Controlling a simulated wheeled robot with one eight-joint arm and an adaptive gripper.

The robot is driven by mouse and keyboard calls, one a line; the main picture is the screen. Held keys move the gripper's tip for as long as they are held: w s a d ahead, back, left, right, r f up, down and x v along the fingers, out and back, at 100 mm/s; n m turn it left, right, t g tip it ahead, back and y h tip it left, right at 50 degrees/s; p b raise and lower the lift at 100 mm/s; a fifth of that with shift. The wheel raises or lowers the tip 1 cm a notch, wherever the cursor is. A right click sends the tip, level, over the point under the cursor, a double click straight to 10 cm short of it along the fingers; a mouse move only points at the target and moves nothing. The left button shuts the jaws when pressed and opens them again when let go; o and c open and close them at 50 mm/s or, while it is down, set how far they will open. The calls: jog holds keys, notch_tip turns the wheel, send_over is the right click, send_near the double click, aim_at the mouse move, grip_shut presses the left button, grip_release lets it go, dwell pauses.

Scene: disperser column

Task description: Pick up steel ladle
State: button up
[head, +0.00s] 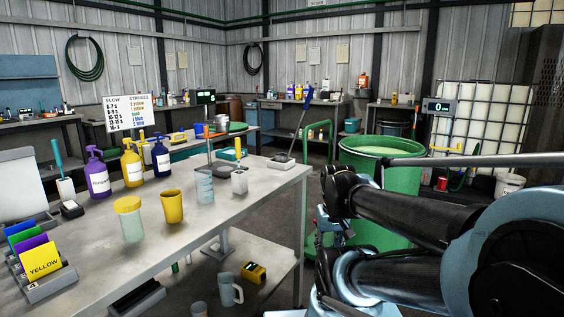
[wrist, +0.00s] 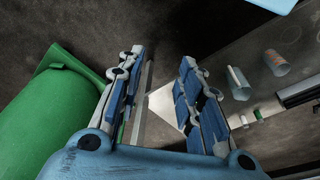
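I cannot pick out the steel ladle with certainty. In the head view, a long tool with a blue handle and a thin grey shaft (head: 299,126) leans upright from a small pale base (head: 282,162) at the far right corner of the workbench; its lower end is not clear. My gripper (wrist: 162,58) is open in the wrist view, its two blue-padded fingers well apart. I see no object held between them; a pale strip and a white triangular surface show behind the gap. In the head view my arm hides much of the right foreground.
The workbench (head: 181,245) holds bottles, cups and colour cards. A green drum (head: 375,180) stands right of it and shows at left in the wrist view (wrist: 45,125). A grey bar (head: 470,160) crosses above my arm. A mug (head: 229,289) sits on the lower shelf.

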jog(key=shift+o, duration=0.5)
jog(key=shift+s+r, duration=0.2)
jog(key=shift+r, duration=0.05)
notch_tip(320, 180, up, 53)
jog(key=m+y, duration=0.3)
jog(key=m, duration=0.7)
send_over(306, 107)
jog(key=s+d, duration=0.4)
jog(key=shift+t, duration=0.4)
jog(key=x, duration=1.6)
jog(key=shift+w+d, duration=0.25)
grip_shut()
